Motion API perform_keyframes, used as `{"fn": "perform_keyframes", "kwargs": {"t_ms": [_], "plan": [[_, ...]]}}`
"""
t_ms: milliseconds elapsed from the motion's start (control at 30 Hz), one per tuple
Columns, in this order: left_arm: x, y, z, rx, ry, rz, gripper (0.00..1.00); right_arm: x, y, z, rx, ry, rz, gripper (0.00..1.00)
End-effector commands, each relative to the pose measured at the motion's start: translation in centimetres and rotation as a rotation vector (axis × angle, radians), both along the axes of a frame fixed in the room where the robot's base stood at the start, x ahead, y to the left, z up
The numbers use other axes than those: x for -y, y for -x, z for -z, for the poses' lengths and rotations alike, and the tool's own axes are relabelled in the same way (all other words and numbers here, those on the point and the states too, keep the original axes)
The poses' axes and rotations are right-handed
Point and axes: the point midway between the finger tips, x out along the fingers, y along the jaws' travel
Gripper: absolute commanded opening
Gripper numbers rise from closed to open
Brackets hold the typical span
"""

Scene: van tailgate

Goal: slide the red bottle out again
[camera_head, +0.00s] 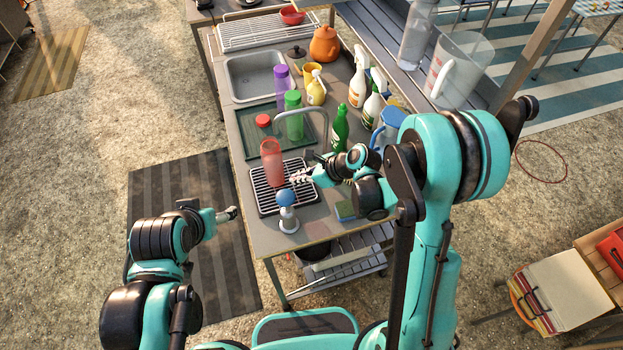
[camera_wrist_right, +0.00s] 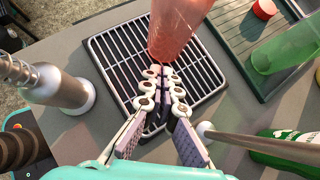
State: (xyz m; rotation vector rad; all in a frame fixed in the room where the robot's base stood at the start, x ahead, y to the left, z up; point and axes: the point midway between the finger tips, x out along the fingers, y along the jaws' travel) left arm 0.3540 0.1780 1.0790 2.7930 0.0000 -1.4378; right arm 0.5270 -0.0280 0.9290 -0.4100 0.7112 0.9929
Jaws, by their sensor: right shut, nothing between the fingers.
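The translucent red bottle (camera_head: 272,160), without a cap, stands upright on the black slatted rack (camera_head: 262,203) at the near end of the counter. Its lower part shows at the top of the right wrist view (camera_wrist_right: 178,28). My right gripper (camera_head: 297,178) is shut and empty, low over the rack, beside the bottle. In the wrist view its fingertips (camera_wrist_right: 166,74) point at the bottle's base; I cannot tell whether they touch it. A red cap (camera_head: 263,120) lies on the green tray (camera_head: 245,128) behind. My left gripper (camera_head: 231,213) is off the counter's left side, too small to judge.
A grey holder with a blue top (camera_head: 287,205) stands at the rack's near edge. A green bottle (camera_head: 294,122) and a purple bottle (camera_head: 282,83) are behind.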

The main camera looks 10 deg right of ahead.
Motion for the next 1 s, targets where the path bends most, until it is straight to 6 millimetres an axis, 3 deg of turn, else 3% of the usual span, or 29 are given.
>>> {"fn": "perform_keyframes", "kwargs": {"t_ms": [200, 667, 1000], "plan": [[0.0, 0.0, 0.1, 0.000, 0.000, 0.000, 0.72, -1.9, -1.1, -0.1, 0.000, 0.001, -0.002, 0.00], [0.0, 0.0, 0.3, 0.000, 0.000, 0.000, 0.72, -2.5, -1.4, -0.1, 0.000, 0.001, -0.002, 0.00], [0.0, 0.0, 1.4, 0.000, 0.000, 0.000, 0.72, -7.2, -4.1, 0.0, 0.000, 0.001, -0.002, 0.00]]}}
